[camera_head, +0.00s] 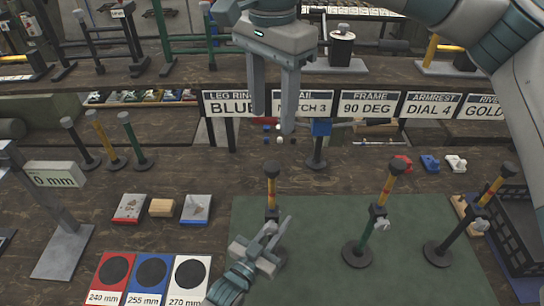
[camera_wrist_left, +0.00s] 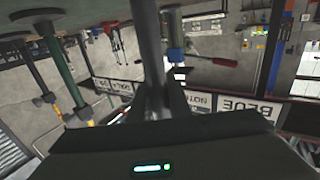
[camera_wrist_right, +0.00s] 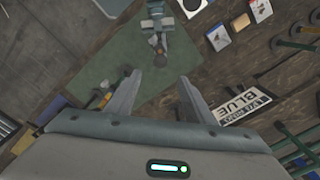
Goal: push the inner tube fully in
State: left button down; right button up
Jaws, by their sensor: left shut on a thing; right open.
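Three telescoping tubes stand upright on black round bases on the green mat (camera_head: 320,290). The left one has a yellow inner tube (camera_head: 271,193) with a black knob (camera_head: 271,169) on top; the knob also shows in the right wrist view (camera_wrist_right: 160,58). My left gripper (camera_head: 272,236) is shut around this tube's lower part, seen as a dark post in the left wrist view (camera_wrist_left: 151,45). It hides the tube there. My right gripper (camera_head: 272,118) is open and empty, pointing down above the knob and apart from it.
The middle tube (camera_head: 383,190) and the right tube (camera_head: 492,190) stand on the mat with grey clamps. A blue-topped post (camera_head: 321,128) and sign boards (camera_head: 372,104) stand behind. Coloured pads (camera_head: 151,275) lie front left. A black crate (camera_head: 515,235) is at right.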

aim_at(272, 165)
jog(key=shift+f, duration=0.15)
notch_tip(272, 165, down, 12)
jog(key=shift+r, duration=0.15)
dwell(0.4)
grip_shut()
notch_tip(272, 165, down, 9)
jog(key=shift+f, duration=0.1)
jog(key=shift+s+d+f, duration=0.1)
jog(key=shift+f, duration=0.05)
